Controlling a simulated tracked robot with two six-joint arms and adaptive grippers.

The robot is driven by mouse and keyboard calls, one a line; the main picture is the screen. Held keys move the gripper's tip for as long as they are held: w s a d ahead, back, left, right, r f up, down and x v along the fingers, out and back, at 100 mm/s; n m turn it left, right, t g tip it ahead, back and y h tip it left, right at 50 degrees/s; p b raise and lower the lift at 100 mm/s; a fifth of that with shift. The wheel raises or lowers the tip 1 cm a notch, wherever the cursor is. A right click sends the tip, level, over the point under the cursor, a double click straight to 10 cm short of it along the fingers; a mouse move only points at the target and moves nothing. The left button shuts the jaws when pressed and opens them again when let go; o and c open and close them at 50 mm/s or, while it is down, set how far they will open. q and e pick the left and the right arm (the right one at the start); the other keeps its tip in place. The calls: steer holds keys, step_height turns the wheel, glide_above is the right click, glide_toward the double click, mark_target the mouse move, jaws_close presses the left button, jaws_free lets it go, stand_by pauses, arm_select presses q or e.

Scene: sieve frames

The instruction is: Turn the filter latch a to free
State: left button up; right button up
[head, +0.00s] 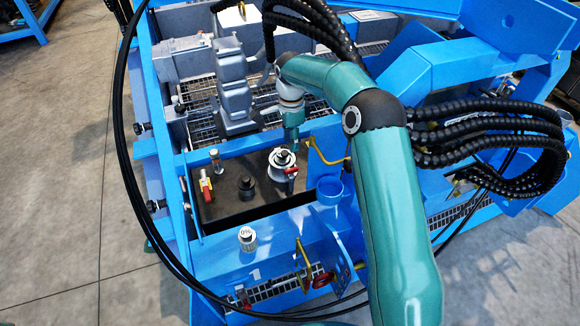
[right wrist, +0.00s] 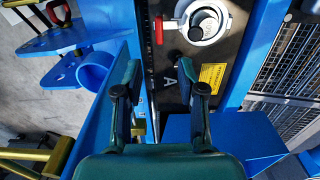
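A white round filter housing with a black cap (head: 283,158) sits at the right end of the dark panel. A small red latch lever (head: 291,171) is beside it. In the right wrist view the red lever (right wrist: 159,30) stands left of the round housing (right wrist: 205,22), and a letter A is printed on the panel below. My right gripper (head: 294,146) is above the housing's far side in the head view. In the right wrist view its fingers (right wrist: 160,76) are apart with nothing between them, short of the lever. My left gripper is in neither view.
The dark panel (head: 235,200) also bears a red-handled valve (head: 206,188) and a black knob (head: 247,188). A labelled white canister (head: 247,238) stands on the blue front ledge. A yellow bent rod (head: 326,157) is near the housing.

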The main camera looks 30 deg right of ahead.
mark_target(291, 169)
step_height(291, 169, down, 12)
steer(key=shift+f, duration=0.1)
stand_by(0.4)
